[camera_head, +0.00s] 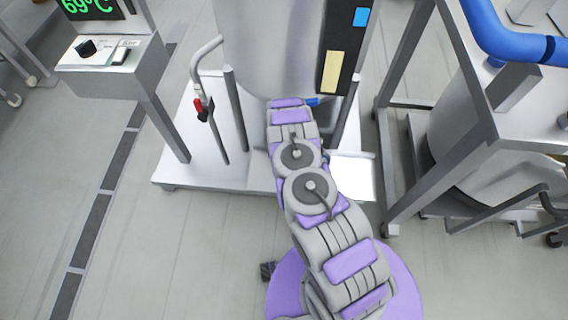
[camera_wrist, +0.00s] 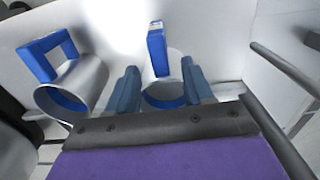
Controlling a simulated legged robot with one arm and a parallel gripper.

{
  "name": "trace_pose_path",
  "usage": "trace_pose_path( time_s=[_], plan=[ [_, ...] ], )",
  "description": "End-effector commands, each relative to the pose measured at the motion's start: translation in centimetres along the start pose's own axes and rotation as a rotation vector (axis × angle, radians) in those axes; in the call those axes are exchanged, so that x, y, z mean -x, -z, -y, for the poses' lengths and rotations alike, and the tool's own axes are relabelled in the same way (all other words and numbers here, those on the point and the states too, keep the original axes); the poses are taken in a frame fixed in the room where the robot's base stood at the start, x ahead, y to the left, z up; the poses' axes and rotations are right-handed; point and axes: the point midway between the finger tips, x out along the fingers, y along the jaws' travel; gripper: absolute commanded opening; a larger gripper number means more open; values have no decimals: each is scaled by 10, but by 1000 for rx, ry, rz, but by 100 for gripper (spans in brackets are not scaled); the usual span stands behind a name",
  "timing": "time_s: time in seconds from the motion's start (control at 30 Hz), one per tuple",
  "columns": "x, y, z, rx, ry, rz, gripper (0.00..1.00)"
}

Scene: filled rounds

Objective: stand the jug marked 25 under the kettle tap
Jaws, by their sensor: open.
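Two pale jugs with blue handles and blue inner rims show in the wrist view: one on the left (camera_wrist: 90,78), one in the middle (camera_wrist: 174,63). The middle jug stands between the fingers of my gripper (camera_wrist: 160,66), which is open around it, with a gap visible at least on its left side. I read no number on either jug, so I cannot tell which is marked 25. In the head view the kettle (camera_head: 270,50) is a large pale cylinder. A bent pipe with a red part, apparently the tap (camera_head: 201,108), is at its left. My arm hides the jugs there.
The kettle stands on a white platform (camera_head: 180,165) with upright posts (camera_head: 236,108). A display on a stand (camera_head: 115,70) reads 69°C at the upper left. A metal frame with a tank and blue pipe (camera_head: 500,35) is on the right.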

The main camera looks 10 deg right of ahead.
Motion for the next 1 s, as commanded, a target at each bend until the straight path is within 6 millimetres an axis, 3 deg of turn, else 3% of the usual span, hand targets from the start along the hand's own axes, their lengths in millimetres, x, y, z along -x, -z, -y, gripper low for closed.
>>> trace_pose_path(
  time_s=[0.1,0.4,1.0],
  plan=[
    [26,2,2,1,3,-3,51],
    [60,1,1,0,2,-2,51],
    [64,1,0,1,0,-1,51]
  ],
)
